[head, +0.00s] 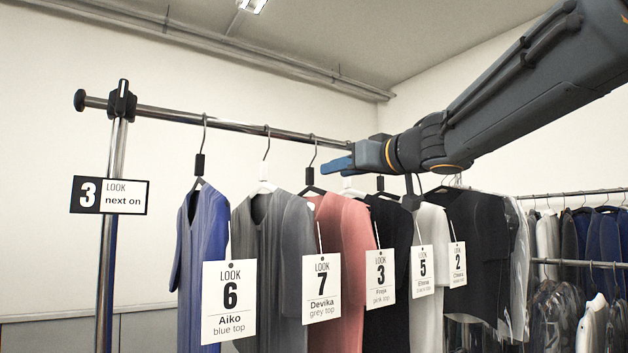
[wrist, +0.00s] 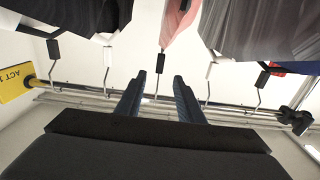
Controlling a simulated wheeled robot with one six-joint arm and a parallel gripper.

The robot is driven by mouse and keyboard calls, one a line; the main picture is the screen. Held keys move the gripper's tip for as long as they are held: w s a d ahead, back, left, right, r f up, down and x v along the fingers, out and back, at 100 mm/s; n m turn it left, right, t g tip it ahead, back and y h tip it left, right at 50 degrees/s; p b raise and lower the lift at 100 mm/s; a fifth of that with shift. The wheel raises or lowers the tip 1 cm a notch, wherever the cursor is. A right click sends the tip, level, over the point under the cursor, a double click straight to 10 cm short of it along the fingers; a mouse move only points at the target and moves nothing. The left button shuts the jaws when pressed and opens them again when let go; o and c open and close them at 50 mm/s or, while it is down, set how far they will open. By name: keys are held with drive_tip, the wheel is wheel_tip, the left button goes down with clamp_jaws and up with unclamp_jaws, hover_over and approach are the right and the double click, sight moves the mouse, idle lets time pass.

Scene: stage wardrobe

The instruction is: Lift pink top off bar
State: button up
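The pink top (head: 341,255) hangs on the rail (head: 240,125) between a grey and a black top, with a white LOOK 3 tag (head: 380,280) at its right edge. Its black hanger (head: 309,176) has a thin metal hook over the rail. My gripper (head: 325,168) is at hanger height, just below the rail. In the wrist view my two blue fingers (wrist: 159,76) are apart, with the pink top's hanger hook (wrist: 158,70) showing between them and not visibly touched. The pink cloth (wrist: 181,24) shows beyond the fingertips.
A blue top (head: 203,240) and grey top (head: 258,225) hang left; a black top (head: 388,222) and more garments hang close on the right. Neighbouring hooks stand either side of my fingers. A sign (head: 111,195) is on the left post. A second rack (head: 580,191) stands far right.

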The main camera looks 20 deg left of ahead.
sight(312, 174)
drive_tip(key=p+x, duration=0.2)
drive_tip(key=x, duration=0.8)
drive_tip(key=shift+s+r, duration=0.1)
drive_tip(key=shift+p+x, duration=0.3)
drive_tip(key=shift+x, duration=0.95)
clamp_jaws()
drive_tip(key=shift+r, duration=0.15)
drive_tip(key=shift+r, duration=1.5)
drive_tip(key=shift+s+d, duration=0.1)
